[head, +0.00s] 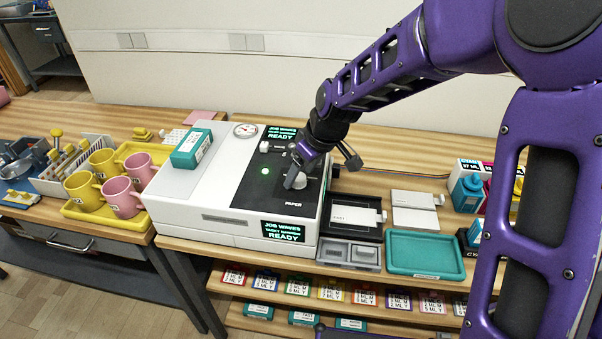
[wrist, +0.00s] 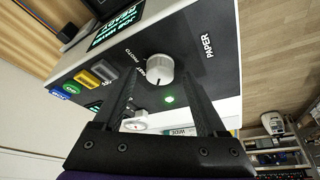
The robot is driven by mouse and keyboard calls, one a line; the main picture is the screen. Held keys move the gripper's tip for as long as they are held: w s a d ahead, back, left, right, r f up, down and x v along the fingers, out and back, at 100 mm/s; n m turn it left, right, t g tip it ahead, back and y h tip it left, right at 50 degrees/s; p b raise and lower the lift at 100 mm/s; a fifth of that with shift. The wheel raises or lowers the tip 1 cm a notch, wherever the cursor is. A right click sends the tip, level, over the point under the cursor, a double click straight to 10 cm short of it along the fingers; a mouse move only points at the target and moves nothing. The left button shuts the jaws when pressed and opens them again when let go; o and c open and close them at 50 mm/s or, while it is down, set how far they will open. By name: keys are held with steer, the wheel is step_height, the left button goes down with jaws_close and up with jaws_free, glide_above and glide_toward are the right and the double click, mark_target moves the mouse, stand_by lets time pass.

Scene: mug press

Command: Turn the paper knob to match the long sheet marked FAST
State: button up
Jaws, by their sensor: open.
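The paper knob (wrist: 160,69) is a round light-grey dial on the printer's black panel, beside the word PAPER. Small PHOTO and FAST labels sit at its left in the wrist view. Its exact pointer setting is too small to tell. My gripper (wrist: 159,78) is open, with one finger to each side of the knob; contact cannot be told. In the head view my gripper (head: 297,178) is down over the panel and partly hides the knob.
The white printer (head: 185,195) carries a teal box (head: 193,148), a gauge (head: 245,130) and READY screens (head: 287,230). A green light (wrist: 169,99) glows near the knob. Mugs (head: 122,197) stand at left. A teal tray (head: 425,255) lies at right.

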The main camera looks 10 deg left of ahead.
steer(key=shift+w+a+f, duration=0.1)
steer(key=shift+a+f, duration=0.05)
steer(key=shift+f, duration=0.25)
jaws_close()
